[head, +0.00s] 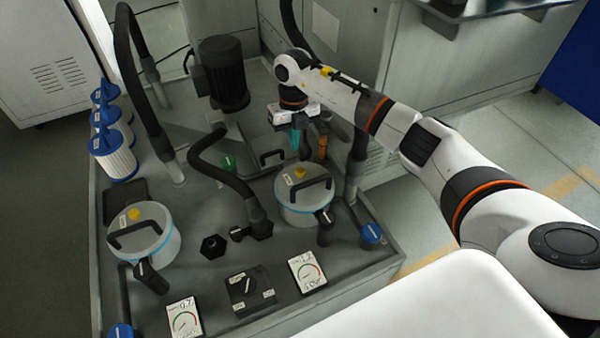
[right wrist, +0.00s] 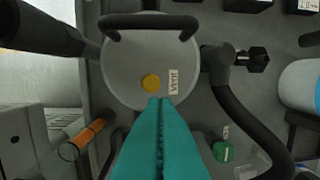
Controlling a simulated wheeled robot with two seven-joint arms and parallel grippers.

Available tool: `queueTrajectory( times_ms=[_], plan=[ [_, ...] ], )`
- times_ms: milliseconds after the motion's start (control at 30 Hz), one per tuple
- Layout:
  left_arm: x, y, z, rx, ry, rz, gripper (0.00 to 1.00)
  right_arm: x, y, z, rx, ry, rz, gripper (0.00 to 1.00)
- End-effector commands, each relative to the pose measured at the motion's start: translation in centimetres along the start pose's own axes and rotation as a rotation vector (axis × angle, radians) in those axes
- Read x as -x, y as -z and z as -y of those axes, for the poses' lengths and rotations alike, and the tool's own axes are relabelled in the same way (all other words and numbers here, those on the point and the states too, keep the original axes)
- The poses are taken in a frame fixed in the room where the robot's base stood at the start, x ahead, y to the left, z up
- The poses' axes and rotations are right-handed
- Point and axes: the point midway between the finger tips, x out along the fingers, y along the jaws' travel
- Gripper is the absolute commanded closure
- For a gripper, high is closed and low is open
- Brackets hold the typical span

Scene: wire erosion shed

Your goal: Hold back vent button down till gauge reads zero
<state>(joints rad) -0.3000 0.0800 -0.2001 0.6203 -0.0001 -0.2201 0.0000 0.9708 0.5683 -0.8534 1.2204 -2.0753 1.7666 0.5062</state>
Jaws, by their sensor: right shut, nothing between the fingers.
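The back canister (head: 303,205) has a grey lid with a black handle and a yellow vent button (head: 300,172). In the right wrist view the button (right wrist: 151,83) sits on the lid beside a white label. My right gripper (head: 295,150) has teal fingers, pressed together, pointing down behind this canister. In the wrist view the fingertips (right wrist: 160,101) appear just short of the button, over the lid's edge; no contact is visible. The right gauge card (head: 307,272) and left gauge card (head: 184,318) stand at the front; their needles are too small to read surely. My left gripper is out of view.
A second canister (head: 146,245) with its own yellow button stands at the left. A black hose (head: 222,170) arches between the canisters. A black motor (head: 222,75) and an orange-handled part (head: 322,146) are near my right gripper. A selector box (head: 249,290) sits between the gauges.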

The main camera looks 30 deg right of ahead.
Motion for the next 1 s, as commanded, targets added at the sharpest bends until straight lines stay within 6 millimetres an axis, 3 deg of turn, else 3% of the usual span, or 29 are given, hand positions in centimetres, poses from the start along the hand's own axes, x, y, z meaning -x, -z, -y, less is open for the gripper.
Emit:
queueTrajectory(
  times_ms=[133, 567, 1000],
  plan=[
    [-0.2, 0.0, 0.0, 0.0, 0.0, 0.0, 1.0, 0.2, 0.0, -0.8, 0.006, -0.049, 0.001, 1.0],
    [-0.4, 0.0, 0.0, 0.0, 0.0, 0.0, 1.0, -0.2, 0.0, -0.8, 0.005, -0.048, 0.002, 1.0],
    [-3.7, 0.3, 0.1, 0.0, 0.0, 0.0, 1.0, -5.1, 0.0, -1.0, 0.004, -0.046, 0.003, 1.0]
  ],
)
